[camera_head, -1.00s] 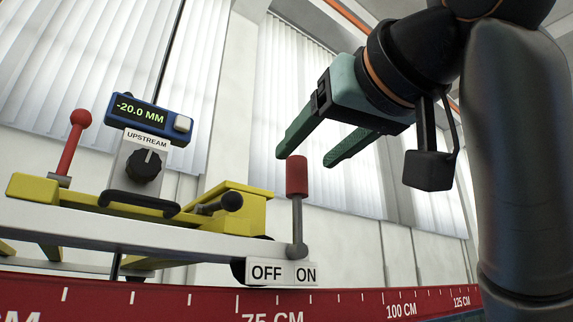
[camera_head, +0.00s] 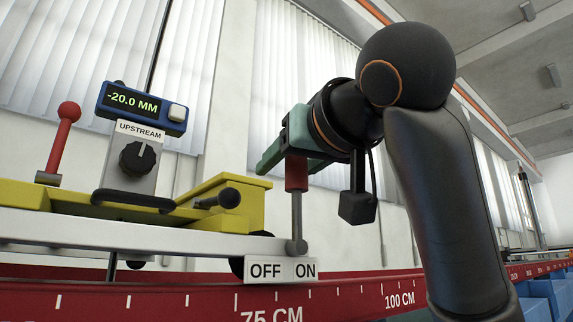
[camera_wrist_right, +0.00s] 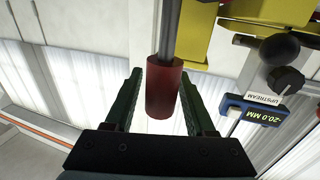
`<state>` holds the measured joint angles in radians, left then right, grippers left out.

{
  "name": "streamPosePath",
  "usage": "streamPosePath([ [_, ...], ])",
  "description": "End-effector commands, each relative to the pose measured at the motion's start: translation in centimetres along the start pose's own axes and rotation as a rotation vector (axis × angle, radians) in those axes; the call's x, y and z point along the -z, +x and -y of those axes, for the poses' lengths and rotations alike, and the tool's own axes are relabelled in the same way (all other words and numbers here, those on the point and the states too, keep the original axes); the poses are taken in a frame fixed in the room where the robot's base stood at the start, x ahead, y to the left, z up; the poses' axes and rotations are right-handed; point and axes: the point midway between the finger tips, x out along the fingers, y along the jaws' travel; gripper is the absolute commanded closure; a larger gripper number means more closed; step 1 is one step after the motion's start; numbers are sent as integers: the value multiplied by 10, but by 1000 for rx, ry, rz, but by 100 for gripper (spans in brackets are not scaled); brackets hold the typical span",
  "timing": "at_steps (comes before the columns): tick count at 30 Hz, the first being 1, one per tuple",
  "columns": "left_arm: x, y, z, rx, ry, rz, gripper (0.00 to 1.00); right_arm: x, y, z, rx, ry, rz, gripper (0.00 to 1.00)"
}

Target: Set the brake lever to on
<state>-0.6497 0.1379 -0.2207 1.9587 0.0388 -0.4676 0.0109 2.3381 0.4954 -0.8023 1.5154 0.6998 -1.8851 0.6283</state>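The brake lever (camera_head: 296,215) is a grey rod with a red cylindrical grip. It stands nearly upright on the carriage's right end, above the ON side of a white OFF/ON label (camera_head: 281,270). My right gripper (camera_head: 287,165) is at the red grip, coming from the upper right, and hides part of its top. In the right wrist view, its two green fingers (camera_wrist_right: 160,100) are apart, one on each side of the red grip (camera_wrist_right: 163,92). A gap shows on the left; the right finger is very near the grip, and contact is unclear. My left gripper is not in view.
The yellow carriage (camera_head: 220,195) carries a dark knob, an UPSTREAM label and a blue display (camera_head: 142,107) reading -20.0 MM. A second lever with a red ball (camera_head: 69,111) stands at its left. A red centimetre scale (camera_head: 210,294) runs along the front.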

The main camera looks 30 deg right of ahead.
Motion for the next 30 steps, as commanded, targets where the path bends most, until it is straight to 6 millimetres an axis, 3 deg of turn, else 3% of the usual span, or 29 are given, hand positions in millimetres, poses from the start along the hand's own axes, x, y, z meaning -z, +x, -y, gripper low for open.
streamPosePath([
  [2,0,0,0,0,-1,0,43,0,0,0,0,0,0,55],
  [14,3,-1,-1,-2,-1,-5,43,0,0,0,0,0,-1,100],
  [30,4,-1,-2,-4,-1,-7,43,0,-1,0,1,0,-1,100],
])
